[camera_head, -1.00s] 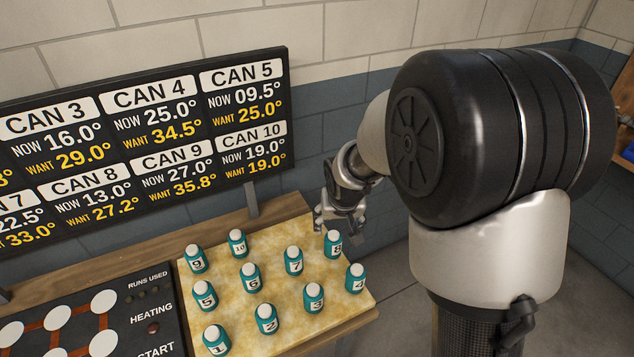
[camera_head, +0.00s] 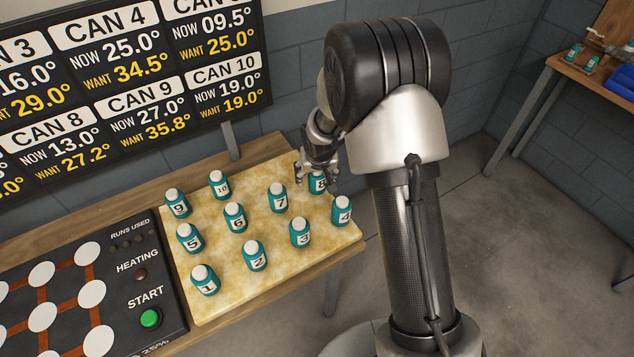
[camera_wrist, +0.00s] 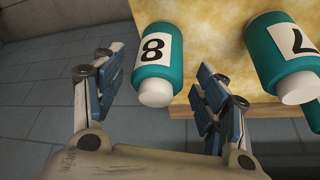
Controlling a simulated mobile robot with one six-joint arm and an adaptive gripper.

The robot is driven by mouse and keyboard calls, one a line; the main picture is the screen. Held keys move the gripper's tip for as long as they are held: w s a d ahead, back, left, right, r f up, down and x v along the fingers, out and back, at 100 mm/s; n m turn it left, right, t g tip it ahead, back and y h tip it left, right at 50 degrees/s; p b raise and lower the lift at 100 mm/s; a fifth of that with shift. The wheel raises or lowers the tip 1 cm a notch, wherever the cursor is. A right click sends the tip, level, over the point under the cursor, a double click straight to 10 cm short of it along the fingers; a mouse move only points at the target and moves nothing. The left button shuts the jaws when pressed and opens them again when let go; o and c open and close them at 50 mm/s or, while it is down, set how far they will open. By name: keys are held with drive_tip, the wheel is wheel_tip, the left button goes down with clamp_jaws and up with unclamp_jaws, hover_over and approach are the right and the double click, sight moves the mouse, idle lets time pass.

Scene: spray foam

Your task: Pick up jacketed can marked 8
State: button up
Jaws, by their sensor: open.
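The can marked 8 (camera_head: 318,184) is teal with a white cap and a white label. It stands at the back right of the yellowish board (camera_head: 270,240), partly hidden by my gripper in the head view. In the wrist view can 8 (camera_wrist: 158,60) shows its label and cap, lying in the picture between the lines of the two fingers. My gripper (camera_wrist: 160,100) is open and empty, with one finger to each side of the can's cap end. In the head view my gripper (camera_head: 318,172) is right at the can; I cannot tell whether it touches.
Can 7 (camera_head: 278,198) stands to the left of can 8, and can 4 (camera_head: 342,211) in front of it to the right. Several other numbered cans stand on the board. A dark panel (camera_head: 130,250) with a green START button (camera_head: 150,318) lies left.

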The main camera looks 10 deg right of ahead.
drive_tip(key=b+x, duration=0.1)
drive_tip(key=x, duration=0.4)
drive_tip(key=shift+s+d, duration=0.1)
drive_tip(key=shift+c, duration=0.6)
drive_tip(key=c, duration=1.1)
drive_tip(key=shift+r, duration=0.15)
